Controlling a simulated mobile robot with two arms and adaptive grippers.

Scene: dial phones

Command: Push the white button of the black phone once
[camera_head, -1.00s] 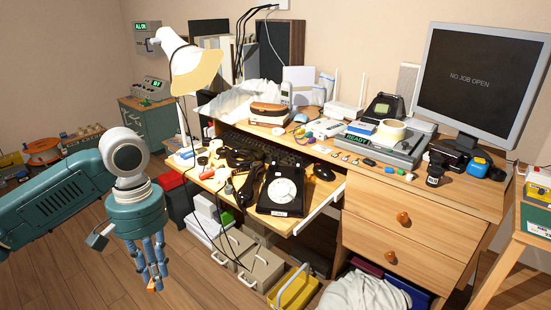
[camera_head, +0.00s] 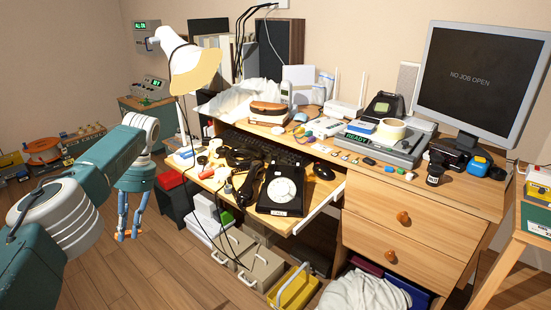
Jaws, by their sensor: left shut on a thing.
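The black phone (camera_head: 281,206) lies on the pulled-out keyboard shelf (camera_head: 305,219) of the desk, its round white dial facing up. A small white patch shows at its front edge; I cannot tell whether it is the white button. A black handset and cord (camera_head: 249,180) lie just left of the phone. My left gripper (camera_head: 128,236) hangs fingers down over the floor, left of the desk and well apart from the phone. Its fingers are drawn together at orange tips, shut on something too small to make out. My right gripper is out of view.
A white lamp (camera_head: 193,68) rises at the desk's back left. A red and black bin (camera_head: 174,195) and boxes (camera_head: 262,268) stand on the floor between my left gripper and the phone. A mouse (camera_head: 323,172) sits right of the phone. Floor (camera_head: 150,280) in front is clear.

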